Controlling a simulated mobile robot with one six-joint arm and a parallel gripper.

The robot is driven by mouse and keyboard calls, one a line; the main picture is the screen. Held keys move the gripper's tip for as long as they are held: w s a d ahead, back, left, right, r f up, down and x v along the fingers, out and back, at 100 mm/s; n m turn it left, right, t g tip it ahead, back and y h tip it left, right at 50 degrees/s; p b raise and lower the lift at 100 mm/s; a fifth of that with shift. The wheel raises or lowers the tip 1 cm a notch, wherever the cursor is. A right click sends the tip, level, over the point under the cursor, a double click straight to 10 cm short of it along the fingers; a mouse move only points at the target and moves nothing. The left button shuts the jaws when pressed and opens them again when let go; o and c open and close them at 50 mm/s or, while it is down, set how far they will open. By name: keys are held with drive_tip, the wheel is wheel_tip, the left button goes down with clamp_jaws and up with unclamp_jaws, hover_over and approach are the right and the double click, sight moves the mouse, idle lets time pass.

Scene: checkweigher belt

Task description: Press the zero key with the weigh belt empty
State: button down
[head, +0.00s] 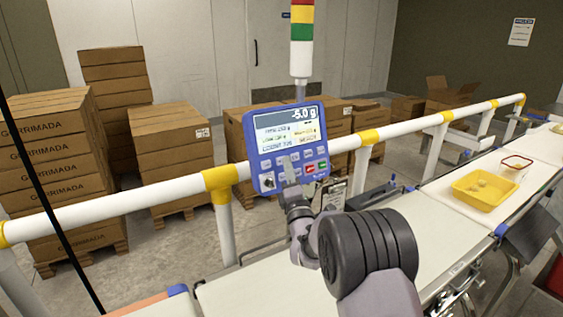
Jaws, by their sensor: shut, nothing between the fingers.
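A blue control terminal (284,147) stands above the white rail, with its screen (289,131) reading -5.0 g. The key labels are too small to read, so I cannot tell which is the zero key.
A yellow tray (468,199) with small pale items and a clear red-rimmed container (514,166) sit on the belt section at right. A white rail with yellow joints (220,178) runs behind the belts. Stacked cartons (50,150) stand beyond it.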

drive_tip(key=shift+w+f, duration=0.1)
idle(0.6)
drive_tip(key=shift+w+a+b, duration=0.2)
drive_tip(key=shift+w+b, duration=0.05)
drive_tip(key=shift+b, duration=0.35)
drive_tip(key=shift+w+a+f+b, duration=0.15)
drive_tip(key=shift+w+a+b, duration=0.15)
drive_tip(key=shift+b, duration=0.1)
drive_tip(key=shift+d, duration=0.1)
idle(0.5)
drive_tip(key=shift+s+d+r+b, duration=0.25)
drive_tip(key=shift+s+d+b, duration=0.15)
drive_tip(key=shift+s+b, duration=0.25)
